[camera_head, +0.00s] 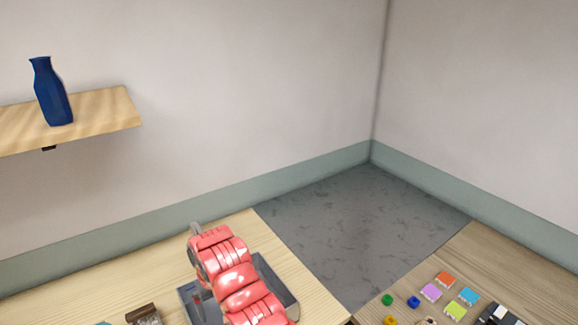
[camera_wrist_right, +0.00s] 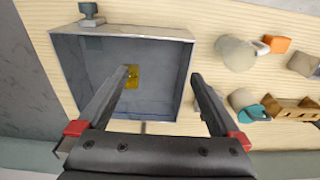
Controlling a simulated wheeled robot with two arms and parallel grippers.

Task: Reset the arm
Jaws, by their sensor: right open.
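My right arm comes up from the bottom of the head view, its red links covering part of a grey open box (camera_head: 188,303) on the light wooden table. In the right wrist view my right gripper (camera_wrist_right: 162,75) is open, its two fingers spread with nothing between them. The grey box (camera_wrist_right: 180,36) lies beneath the fingers, with a small yellow piece (camera_wrist_right: 133,80) inside, partly behind the left finger. In the head view the arm hides most of the gripper. My left gripper is in neither view.
A blue vase (camera_head: 51,92) stands on a wall shelf (camera_head: 105,108). Beside the box are a beige mug (camera_wrist_right: 235,53), an orange block (camera_wrist_right: 277,44) and a brown wooden holder (camera_wrist_right: 292,109). Small colored blocks (camera_head: 445,279) lie on the right table. Grey floor (camera_head: 362,230) separates the tables.

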